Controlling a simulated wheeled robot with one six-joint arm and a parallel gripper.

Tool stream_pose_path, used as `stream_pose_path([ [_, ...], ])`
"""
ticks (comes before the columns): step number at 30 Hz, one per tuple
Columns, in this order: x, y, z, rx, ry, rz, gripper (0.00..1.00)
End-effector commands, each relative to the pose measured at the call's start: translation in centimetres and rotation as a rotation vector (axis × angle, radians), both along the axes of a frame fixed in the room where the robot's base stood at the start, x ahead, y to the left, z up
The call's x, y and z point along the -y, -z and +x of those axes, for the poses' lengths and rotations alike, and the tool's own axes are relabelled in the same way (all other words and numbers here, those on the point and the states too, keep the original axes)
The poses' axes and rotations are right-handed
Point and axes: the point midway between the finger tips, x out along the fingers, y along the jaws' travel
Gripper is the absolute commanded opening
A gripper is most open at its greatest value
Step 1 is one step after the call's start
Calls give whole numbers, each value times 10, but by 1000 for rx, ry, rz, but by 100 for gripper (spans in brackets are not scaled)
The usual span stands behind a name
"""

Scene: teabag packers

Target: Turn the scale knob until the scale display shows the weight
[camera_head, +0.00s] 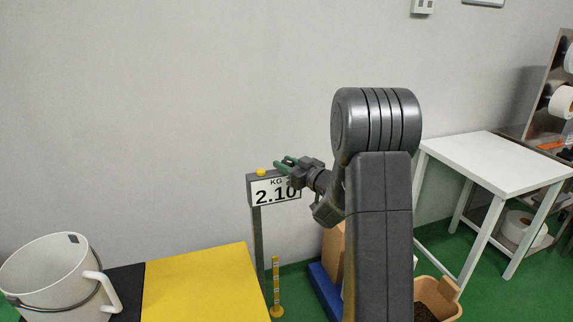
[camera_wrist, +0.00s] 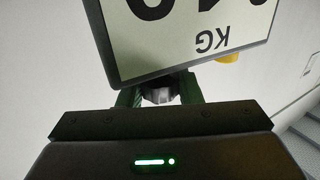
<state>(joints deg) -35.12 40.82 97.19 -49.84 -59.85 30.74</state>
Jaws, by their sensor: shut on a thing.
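The scale display (camera_head: 277,190) is a white panel in a dark frame on a grey post, reading 2.10 KG; part of its right side is behind my gripper. In the wrist view the display (camera_wrist: 190,40) fills the top, upside down, its digits cut off. The scale knob (camera_wrist: 160,95) is a grey piece at the display's edge, between my green fingers. My gripper (camera_head: 284,165) is at the top right of the display, shut on the knob. The knob cannot be made out in the head view.
A yellow cap (camera_head: 261,172) sits on top of the display. A white bucket (camera_head: 40,280) stands at the left beside a yellow platform (camera_head: 205,288). A short yellow post (camera_head: 276,285) stands below the display. A white table (camera_head: 495,160) is at the right.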

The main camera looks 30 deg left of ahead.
Motion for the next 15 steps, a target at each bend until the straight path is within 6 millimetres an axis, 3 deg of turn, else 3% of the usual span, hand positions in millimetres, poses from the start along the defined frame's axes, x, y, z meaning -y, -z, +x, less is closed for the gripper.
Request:
stream_pose_path([
  [15,1,-1,1,-1,-408,-1,9],
])
